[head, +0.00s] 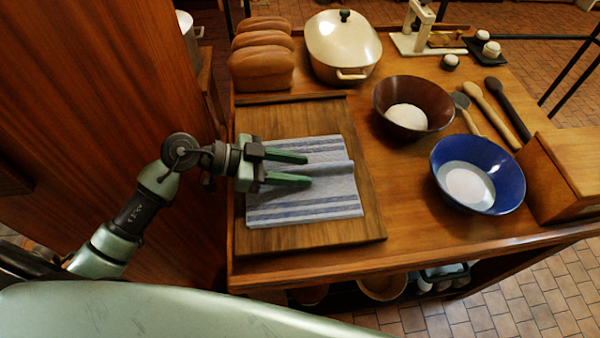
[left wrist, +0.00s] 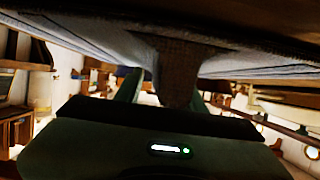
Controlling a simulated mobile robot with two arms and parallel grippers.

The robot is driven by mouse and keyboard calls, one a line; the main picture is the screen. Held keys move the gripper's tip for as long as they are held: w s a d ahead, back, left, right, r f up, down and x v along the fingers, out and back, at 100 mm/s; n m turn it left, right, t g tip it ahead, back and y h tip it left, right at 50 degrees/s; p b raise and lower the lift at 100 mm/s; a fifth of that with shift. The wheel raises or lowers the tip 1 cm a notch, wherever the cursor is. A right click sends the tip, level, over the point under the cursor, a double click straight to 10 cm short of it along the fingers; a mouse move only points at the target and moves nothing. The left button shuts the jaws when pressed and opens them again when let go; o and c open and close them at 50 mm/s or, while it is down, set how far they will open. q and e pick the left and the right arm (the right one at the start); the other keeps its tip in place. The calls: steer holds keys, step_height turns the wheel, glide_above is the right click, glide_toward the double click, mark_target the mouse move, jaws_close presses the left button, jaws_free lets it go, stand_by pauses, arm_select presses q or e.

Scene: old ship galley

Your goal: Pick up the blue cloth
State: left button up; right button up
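The blue cloth (head: 335,188) is pale blue-grey with darker blue stripes. It lies spread on a dark wooden board (head: 372,215), with a slight ridge across its middle. My left gripper (head: 308,169) reaches over the cloth from the left, its two green fingers apart with cloth visible between them in the head view. I cannot tell whether the fingers touch the cloth. In the left wrist view the cloth (left wrist: 90,40) fills the top, close to the fingers (left wrist: 160,92), with a brown patch between its pale parts. My right gripper is not in view.
Bread loaves (head: 262,66) and a cream lidded pot (head: 343,46) stand behind the board. A brown bowl (head: 384,98), a blue bowl (head: 507,180), wooden spoons (head: 490,108) and a wooden box (head: 566,175) stand to the right. A wooden panel (head: 110,90) rises at left.

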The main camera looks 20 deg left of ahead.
arm_select(q)
jaws_close()
steer(key=shift+r, duration=0.1)
